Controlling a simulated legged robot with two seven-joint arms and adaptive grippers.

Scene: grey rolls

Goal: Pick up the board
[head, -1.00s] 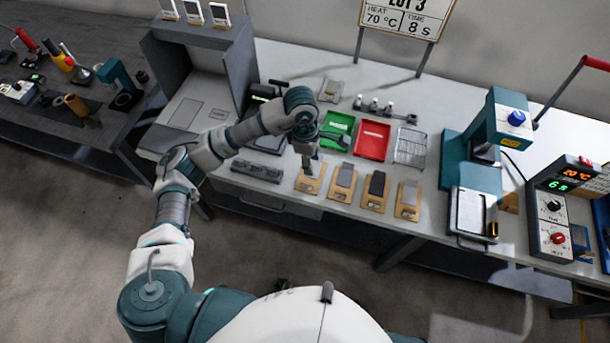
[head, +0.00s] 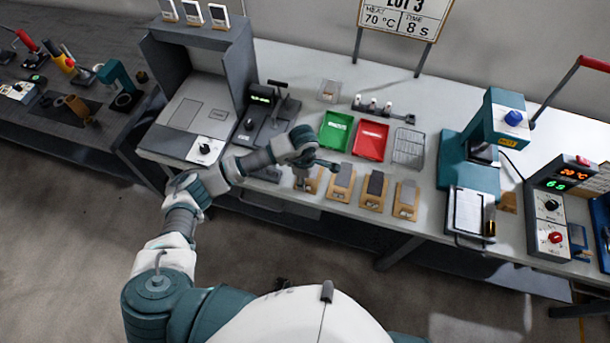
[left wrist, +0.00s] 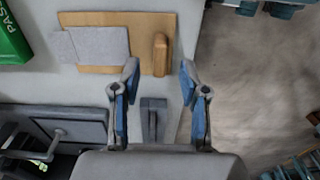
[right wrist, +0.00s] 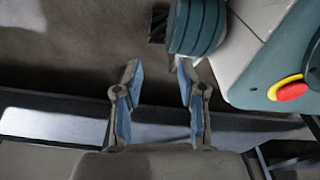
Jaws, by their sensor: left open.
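Several wooden boards with grey pieces on them stand in a row along the front of the bench. The leftmost board (head: 316,178) is partly hidden by my left arm in the head view. In the left wrist view this board (left wrist: 90,20) carries a grey sheet (left wrist: 100,45) and has a raised wooden grip (left wrist: 161,54) at one end. My left gripper (left wrist: 159,72) is open and empty, its fingertips on either side of the grip's near end. I cannot tell whether they touch it. My right gripper (right wrist: 158,72) is open and empty, away from the boards.
A green tray (head: 335,131), a red tray (head: 371,141) and a wire rack (head: 408,147) lie behind the boards. A teal press (head: 455,160) and a control box (head: 549,205) stand to the right. A grey fixture (left wrist: 75,120) lies close beside my left gripper.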

